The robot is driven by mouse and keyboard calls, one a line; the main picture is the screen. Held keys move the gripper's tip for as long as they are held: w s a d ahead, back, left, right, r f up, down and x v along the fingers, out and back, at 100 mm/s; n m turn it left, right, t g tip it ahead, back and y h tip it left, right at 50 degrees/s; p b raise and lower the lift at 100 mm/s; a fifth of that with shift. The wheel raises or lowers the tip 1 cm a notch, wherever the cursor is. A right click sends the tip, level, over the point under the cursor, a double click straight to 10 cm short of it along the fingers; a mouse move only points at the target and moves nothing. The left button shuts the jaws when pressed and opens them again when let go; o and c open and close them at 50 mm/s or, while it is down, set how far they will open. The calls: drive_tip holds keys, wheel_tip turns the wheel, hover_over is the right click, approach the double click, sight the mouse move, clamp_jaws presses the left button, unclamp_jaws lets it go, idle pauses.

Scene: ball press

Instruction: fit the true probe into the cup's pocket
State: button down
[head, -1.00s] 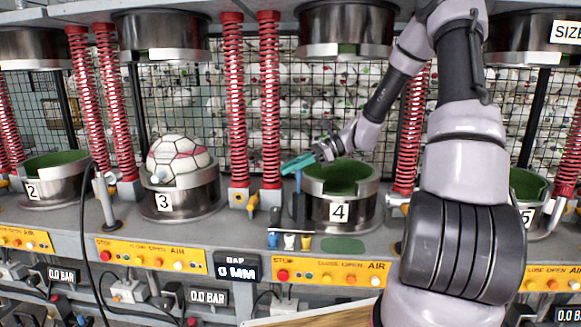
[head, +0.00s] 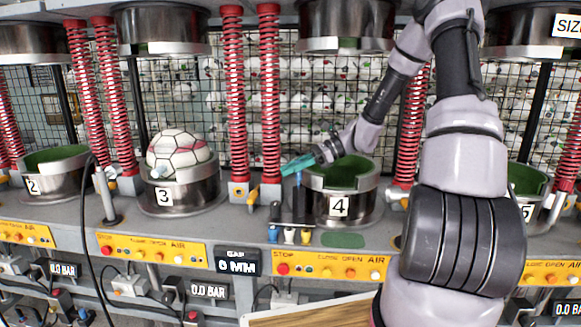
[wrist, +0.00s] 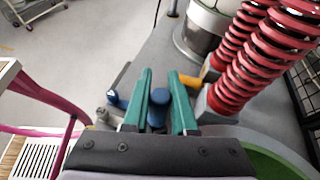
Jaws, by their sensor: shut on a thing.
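My gripper (head: 298,164) has teal fingers and hangs just left of cup 4. It is shut on a blue-topped probe (wrist: 158,97), which shows between the fingers in the wrist view. In the head view the probe's blue upper part (head: 299,179) points down beside the cup's left wall, and its lower end is hard to make out. Cup 4 (head: 343,207) is a metal cup with a green lining, open at the top. I cannot tell which probe is true.
Cup 3 (head: 180,196) holds a white and pink ball (head: 178,152). Red springs (head: 269,95) rise left of cup 4, and an upper metal mould (head: 346,22) hangs above it. A yellow button panel (head: 331,268) runs along the front. A green patch (head: 342,240) lies before cup 4.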

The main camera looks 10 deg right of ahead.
drive_tip(key=shift+f, duration=0.35)
drive_tip(key=shift+f, duration=0.15)
drive_tip(key=shift+f, duration=0.15)
drive_tip(key=c, duration=0.6)
unclamp_jaws()
drive_tip(key=shift+f, duration=0.15)
drive_tip(key=shift+c, duration=0.2)
drive_tip(key=v, duration=1)
drive_tip(key=shift+d+r, duration=0.2)
drive_tip(key=shift+d, duration=0.15)
drive_tip(key=shift+s, duration=0.15)
